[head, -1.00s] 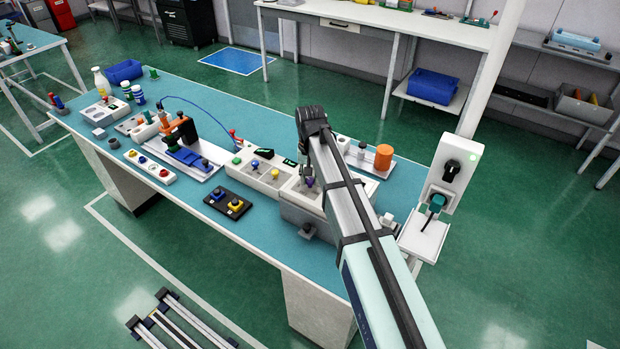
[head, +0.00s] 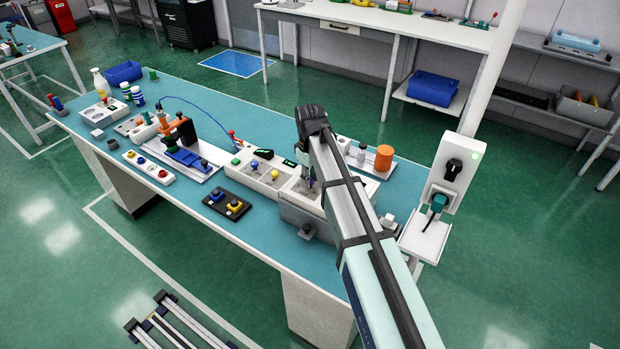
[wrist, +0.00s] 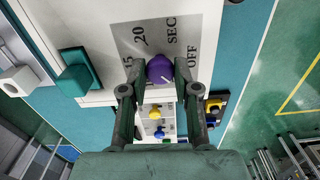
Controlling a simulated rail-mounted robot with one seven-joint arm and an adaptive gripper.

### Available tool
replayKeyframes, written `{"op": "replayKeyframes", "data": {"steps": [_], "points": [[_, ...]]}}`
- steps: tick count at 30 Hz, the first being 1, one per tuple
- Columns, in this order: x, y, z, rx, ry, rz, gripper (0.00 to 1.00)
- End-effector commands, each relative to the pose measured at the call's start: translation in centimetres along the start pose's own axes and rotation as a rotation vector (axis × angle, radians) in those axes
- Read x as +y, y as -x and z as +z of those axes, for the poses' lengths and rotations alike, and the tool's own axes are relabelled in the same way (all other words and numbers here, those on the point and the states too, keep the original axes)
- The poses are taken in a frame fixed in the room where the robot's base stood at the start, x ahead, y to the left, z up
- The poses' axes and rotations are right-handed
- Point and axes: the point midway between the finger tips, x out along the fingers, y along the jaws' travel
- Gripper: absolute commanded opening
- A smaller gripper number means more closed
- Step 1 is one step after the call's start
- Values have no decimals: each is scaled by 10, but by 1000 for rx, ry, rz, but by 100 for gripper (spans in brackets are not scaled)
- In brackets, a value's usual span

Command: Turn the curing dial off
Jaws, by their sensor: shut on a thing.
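The curing dial is a round purple knob (wrist: 160,69) on a white panel with a grey printed scale (wrist: 142,35), in the wrist view. The scale reads 15, 20, SEC and OFF, with OFF beside the knob on the right. A pale pointer line shows on the knob's lower right; I cannot tell its exact setting. My gripper (wrist: 162,78) is shut on the knob, one finger on each side. In the head view my gripper (head: 311,181) is at the panel, largely hidden by my arm.
A teal block (wrist: 76,80) stands left of the knob. Yellow (head: 254,167) and blue (head: 275,174) knobs sit on the neighbouring console. An orange cylinder (head: 384,158) and a white post with a black switch (head: 453,170) stand to the right.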

Motion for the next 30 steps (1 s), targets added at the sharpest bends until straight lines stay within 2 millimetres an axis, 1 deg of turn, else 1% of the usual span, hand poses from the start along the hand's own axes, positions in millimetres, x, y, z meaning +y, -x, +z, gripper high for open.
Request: {"op": "replayKeyframes", "data": {"steps": [18,24,30], "points": [[-1,-1,0,-1,574,-2,0],[-1,-1,1,-1,719,-2,0],[-1,-1,1,-1,813,-3,0]]}}
